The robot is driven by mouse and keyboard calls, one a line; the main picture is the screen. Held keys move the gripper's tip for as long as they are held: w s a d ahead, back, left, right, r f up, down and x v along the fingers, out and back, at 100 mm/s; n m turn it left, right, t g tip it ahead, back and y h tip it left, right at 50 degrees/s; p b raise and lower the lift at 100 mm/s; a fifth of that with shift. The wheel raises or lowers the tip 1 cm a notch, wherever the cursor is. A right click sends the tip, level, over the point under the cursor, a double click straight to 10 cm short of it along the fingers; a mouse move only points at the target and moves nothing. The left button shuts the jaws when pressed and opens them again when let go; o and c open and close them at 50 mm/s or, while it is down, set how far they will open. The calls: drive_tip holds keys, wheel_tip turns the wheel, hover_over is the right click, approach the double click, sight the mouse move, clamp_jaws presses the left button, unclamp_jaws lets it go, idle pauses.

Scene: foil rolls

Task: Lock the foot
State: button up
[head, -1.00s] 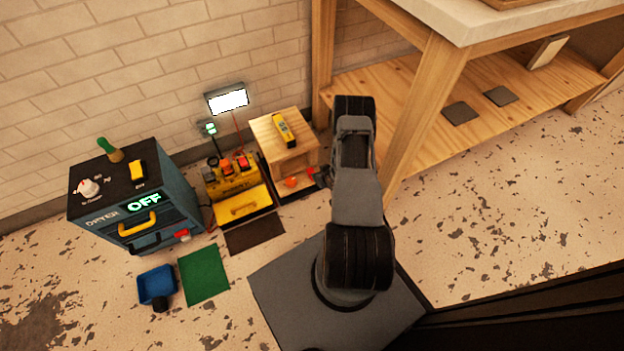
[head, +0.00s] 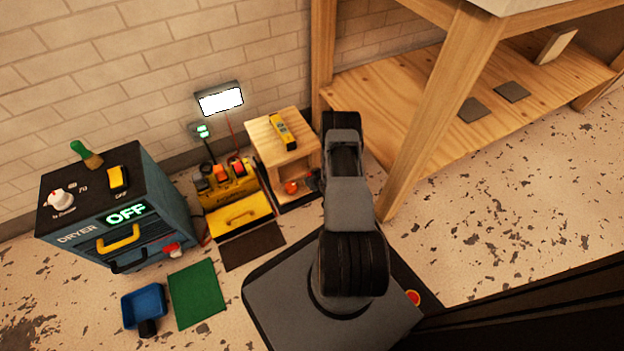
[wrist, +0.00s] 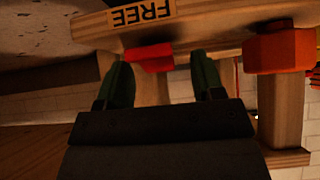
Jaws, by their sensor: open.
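A small wooden stand (head: 262,128) is on the floor by the wall, left of my arm. In the wrist view its wooden bar carries an orange label reading "FREE" (wrist: 142,14), seen upside down. A red tab (wrist: 150,58) sits just under that bar. My gripper (wrist: 163,70) is open, with one green fingertip on each side of the tab; I cannot tell whether they touch it. An orange-red knob (wrist: 283,50) is to the right, apart from the fingers; it seems to be the orange piece (head: 291,188) in the stand's opening. My arm partly hides the gripper in the head view.
A yellow unit (head: 235,205) with a lit screen (head: 221,99) behind it is left of the stand. A dryer cabinet (head: 105,215) reading "OFF", a blue tray (head: 143,304) and a green mat (head: 196,292) are farther left. A workbench leg (head: 440,110) stands close right of my arm.

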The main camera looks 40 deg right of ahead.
drive_tip(key=shift+w+d+f, duration=0.1)
drive_tip(key=shift+w+f, duration=0.05)
drive_tip(key=shift+f, duration=0.05)
